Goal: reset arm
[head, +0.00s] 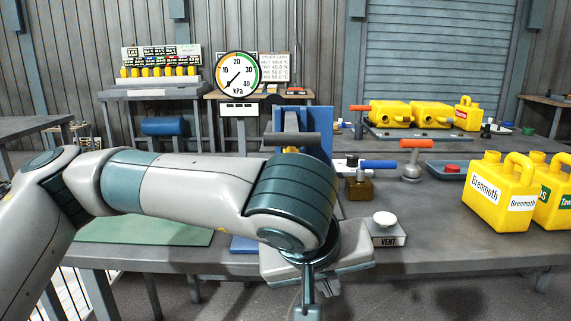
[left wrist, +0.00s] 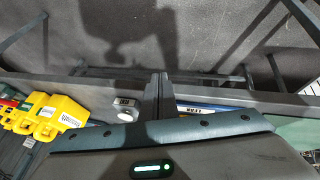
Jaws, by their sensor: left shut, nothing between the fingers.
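My left arm reaches in from the left across the head view, over the front of the workbench. My left gripper (head: 308,308) hangs at its end, pointing down in front of the bench's front edge, partly cut off by the bottom of the picture. In the left wrist view its two fingers (left wrist: 158,88) lie together with nothing between them. My right gripper shows in neither view.
A pressure gauge (head: 238,74) stands behind. Open floor (left wrist: 120,35) lies before the bench.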

